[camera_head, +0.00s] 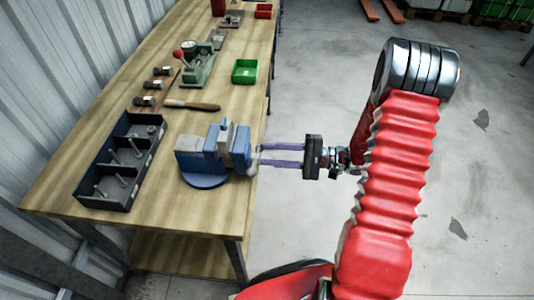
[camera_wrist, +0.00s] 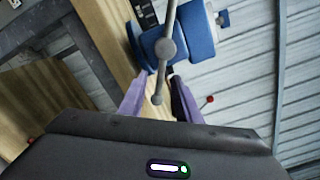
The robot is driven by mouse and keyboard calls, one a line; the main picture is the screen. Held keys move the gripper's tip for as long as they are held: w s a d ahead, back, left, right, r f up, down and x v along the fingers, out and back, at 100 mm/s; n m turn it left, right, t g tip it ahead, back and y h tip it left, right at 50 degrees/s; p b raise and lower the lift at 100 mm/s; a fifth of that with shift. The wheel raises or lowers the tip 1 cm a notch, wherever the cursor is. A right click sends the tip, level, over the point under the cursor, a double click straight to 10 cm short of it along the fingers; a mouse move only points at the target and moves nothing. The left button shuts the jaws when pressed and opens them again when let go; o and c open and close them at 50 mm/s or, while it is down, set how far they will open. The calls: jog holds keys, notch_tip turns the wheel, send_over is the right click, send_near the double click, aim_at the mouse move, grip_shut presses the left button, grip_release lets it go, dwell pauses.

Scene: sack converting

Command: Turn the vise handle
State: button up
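The blue vise (camera_head: 228,150) sits on a round base near the front edge of the workbench. In the wrist view, the vise (camera_wrist: 197,38) is partly behind its grey handle (camera_wrist: 169,25), a bar through a round hub with a ball at its lower end. My gripper (camera_head: 260,155) reaches in level from the right, its purple fingers pointing at the handle side of the vise. The fingers are apart. In the wrist view, the handle's lower part lies between the fingers of my gripper (camera_wrist: 158,78), with gaps visible on both sides. Whether it is at fingertip depth is hard to tell.
The wooden workbench (camera_head: 228,207) carries a dark divided tray (camera_head: 110,195), a wood-handled brush (camera_head: 193,106), a green press-like tool (camera_head: 198,70) and a green bin (camera_head: 245,72). A corrugated wall stands behind it. The floor right of the bench is mostly clear.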

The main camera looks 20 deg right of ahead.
jog(key=shift+w+a, duration=0.2)
jog(key=shift+a, duration=0.4)
jog(key=shift+c, duration=0.2)
grip_shut()
